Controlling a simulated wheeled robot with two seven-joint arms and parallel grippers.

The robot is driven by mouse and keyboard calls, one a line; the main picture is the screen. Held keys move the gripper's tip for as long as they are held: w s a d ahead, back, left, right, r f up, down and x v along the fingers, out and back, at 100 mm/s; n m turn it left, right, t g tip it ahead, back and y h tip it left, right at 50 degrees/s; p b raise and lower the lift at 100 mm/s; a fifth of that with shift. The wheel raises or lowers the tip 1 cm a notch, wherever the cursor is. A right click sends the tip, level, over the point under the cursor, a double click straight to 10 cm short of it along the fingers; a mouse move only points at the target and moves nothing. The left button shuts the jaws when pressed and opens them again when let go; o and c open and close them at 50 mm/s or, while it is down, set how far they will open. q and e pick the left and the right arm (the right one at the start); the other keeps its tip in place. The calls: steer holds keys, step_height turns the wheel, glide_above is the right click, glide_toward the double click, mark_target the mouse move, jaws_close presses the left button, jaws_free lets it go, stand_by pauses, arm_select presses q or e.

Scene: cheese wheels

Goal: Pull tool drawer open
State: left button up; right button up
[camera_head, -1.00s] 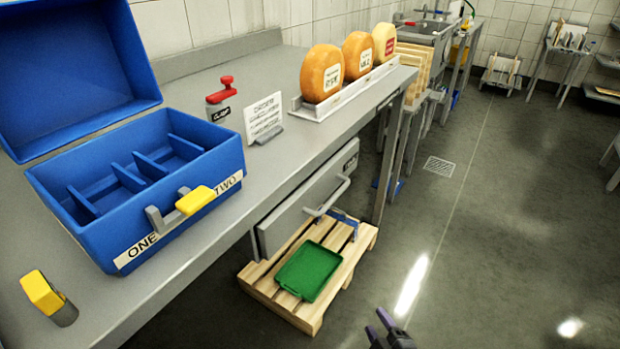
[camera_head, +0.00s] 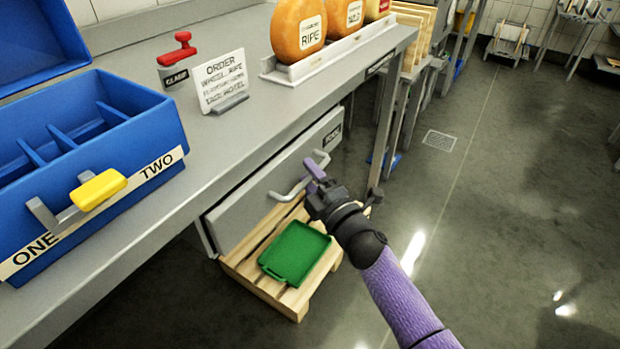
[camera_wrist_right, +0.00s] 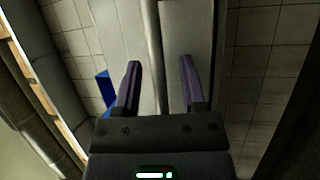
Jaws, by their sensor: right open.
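The tool drawer (camera_head: 262,188) is a grey front under the workbench, and it looks closed. Its bar handle (camera_head: 285,196) runs along the front, its right end close to my gripper. My right gripper (camera_head: 314,177) has purple fingers and is at the handle's right part. In the right wrist view my right gripper (camera_wrist_right: 159,85) is open, its two fingers apart. A long grey bar or edge (camera_wrist_right: 153,45) lies between and beyond the fingers there; I cannot tell whether it is the handle or whether anything touches. My left gripper is not in view.
A wooden pallet (camera_head: 245,264) with a green tray (camera_head: 296,252) lies on the floor below the drawer. Open floor lies at the right.

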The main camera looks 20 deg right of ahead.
jaws_close()
stand_by(1.0)
stand_by(0.4)
